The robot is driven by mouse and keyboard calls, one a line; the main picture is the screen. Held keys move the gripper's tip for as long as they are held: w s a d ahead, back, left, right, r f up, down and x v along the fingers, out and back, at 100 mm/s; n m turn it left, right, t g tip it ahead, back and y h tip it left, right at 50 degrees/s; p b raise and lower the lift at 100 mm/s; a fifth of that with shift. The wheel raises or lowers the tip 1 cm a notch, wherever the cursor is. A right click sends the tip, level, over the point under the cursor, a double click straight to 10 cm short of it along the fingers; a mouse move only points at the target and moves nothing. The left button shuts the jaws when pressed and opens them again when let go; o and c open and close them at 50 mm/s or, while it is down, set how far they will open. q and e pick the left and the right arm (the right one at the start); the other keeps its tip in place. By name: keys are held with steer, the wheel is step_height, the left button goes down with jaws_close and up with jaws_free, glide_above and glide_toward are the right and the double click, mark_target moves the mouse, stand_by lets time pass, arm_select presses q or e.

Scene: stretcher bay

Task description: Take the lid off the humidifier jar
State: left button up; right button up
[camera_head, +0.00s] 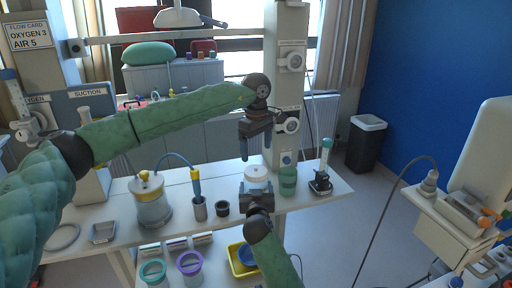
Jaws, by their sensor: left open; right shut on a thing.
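The humidifier jar (258,186) stands on the white table, with its white round lid (257,172) on top. My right gripper (257,188) comes from the front and is shut on the jar, below the lid. Its jaws hide much of the jar's body. My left gripper (256,154) hangs above and slightly behind the lid, with its fingers pointing down. It is open and empty, apart from the lid.
A green cup (288,182) stands close right of the jar, beside a dark-based device (320,184). A post with dials (287,75) rises behind.

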mark_target(256, 170)
arm_select(q)
steer(key=m, duration=0.6)
steer(key=shift+a+m, duration=0.1)
steer(key=shift+m, duration=0.3)
steer(key=m, duration=0.8)
steer(key=shift+f, duration=4)
